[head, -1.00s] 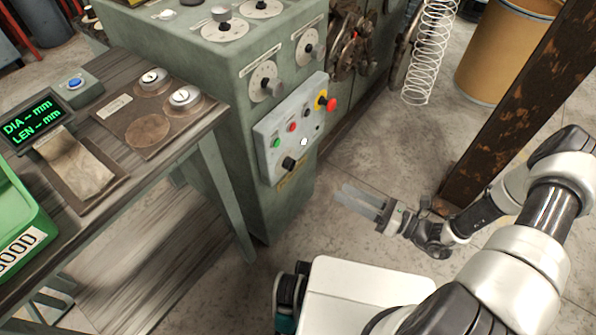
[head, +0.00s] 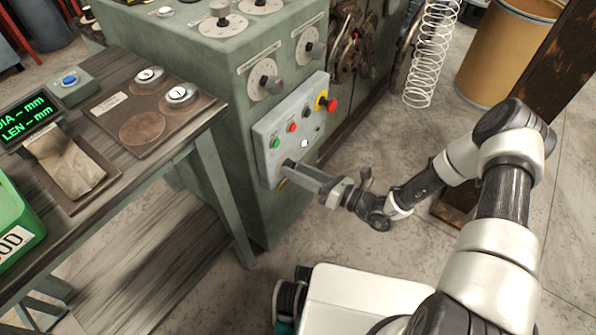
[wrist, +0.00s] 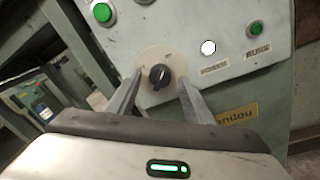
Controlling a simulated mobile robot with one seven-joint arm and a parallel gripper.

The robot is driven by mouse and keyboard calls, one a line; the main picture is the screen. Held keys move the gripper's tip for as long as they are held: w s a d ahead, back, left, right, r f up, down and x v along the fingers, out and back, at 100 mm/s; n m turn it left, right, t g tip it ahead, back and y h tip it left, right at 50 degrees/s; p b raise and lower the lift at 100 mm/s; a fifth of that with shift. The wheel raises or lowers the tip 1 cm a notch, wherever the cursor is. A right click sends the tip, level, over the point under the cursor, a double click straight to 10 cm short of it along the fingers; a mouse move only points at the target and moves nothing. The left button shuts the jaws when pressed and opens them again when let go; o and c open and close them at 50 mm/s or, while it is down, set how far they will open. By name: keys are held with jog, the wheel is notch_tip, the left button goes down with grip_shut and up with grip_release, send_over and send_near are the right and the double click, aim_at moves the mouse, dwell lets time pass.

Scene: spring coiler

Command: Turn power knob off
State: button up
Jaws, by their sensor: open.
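The black power knob (wrist: 160,76) sits on a pale round plate low on the grey control panel (head: 268,128). In the wrist view it lies between my two open fingers, ahead of their tips or level with them; I cannot tell whether they touch it. My gripper (wrist: 157,88) is open and faces the panel. In the head view my gripper (head: 292,166) reaches the lower part of the panel, and its fingers largely hide the knob.
The panel also carries a green button (head: 276,143), a red button (head: 292,127) and a red emergency stop (head: 332,105). A wooden bench (head: 200,125) stands at the left. A rusty post (head: 560,75) stands at the right. The floor below the panel is clear.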

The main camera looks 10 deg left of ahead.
jog(key=c, duration=1)
jog(key=shift+c, duration=0.2)
jog(key=shift+r+n, duration=0.1)
jog(key=shift+n, duration=0.3)
jog(key=n+p, duration=0.5)
jog(key=n, duration=0.3)
jog(key=n+h+p, duration=0.1)
jog(key=n+p, duration=0.4)
jog(key=n, duration=0.3)
jog(key=shift+r+t, duration=0.1)
jog(key=shift+t, duration=0.3)
jog(key=shift+w+n+h, duration=0.1)
jog(key=shift+n+h, duration=0.2)
